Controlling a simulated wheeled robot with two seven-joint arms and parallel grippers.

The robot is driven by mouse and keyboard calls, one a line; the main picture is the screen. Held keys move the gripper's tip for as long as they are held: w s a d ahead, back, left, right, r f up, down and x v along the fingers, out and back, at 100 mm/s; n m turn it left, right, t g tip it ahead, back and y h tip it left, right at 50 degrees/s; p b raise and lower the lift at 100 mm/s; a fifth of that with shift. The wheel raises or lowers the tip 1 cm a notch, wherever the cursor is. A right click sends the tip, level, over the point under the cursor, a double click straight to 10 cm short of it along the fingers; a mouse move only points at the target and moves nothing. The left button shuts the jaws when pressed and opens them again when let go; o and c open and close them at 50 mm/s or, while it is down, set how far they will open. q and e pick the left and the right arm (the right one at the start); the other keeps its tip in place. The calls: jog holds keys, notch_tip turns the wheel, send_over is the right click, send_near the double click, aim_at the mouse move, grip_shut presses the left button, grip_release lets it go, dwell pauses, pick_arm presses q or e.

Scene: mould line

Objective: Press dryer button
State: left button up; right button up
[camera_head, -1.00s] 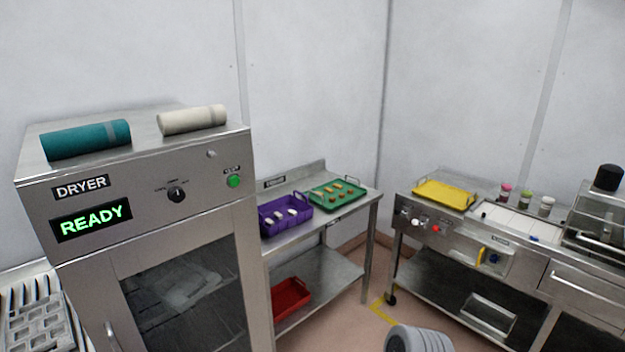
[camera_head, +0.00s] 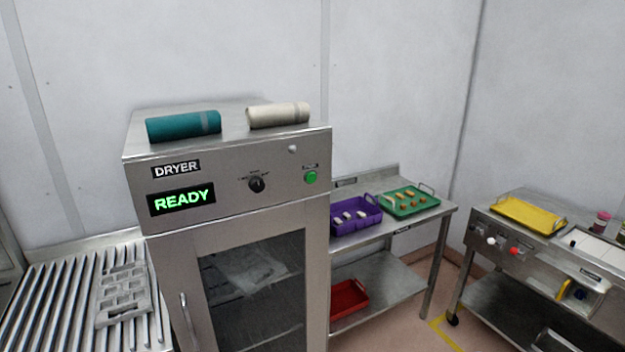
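The dryer (camera_head: 225,222) is a steel cabinet left of centre, with a black DRYER label and a display (camera_head: 181,200) reading READY in green. The green dryer button (camera_head: 311,177) is at the right end of its front panel, below a small label. A black knob (camera_head: 257,184) sits between the display and the button. The dryer's glass door (camera_head: 255,290) looks closed, with a pale item dimly seen on a shelf inside. Neither of my grippers is in view.
A teal roll (camera_head: 183,126) and a cream roll (camera_head: 278,115) lie on the dryer. Left is a slatted rack (camera_head: 50,300) with a grey mould (camera_head: 124,295). Right is a steel table (camera_head: 395,226) with a purple bin (camera_head: 356,216) and green tray (camera_head: 411,201). Floor shows between it and another bench (camera_head: 500,220).

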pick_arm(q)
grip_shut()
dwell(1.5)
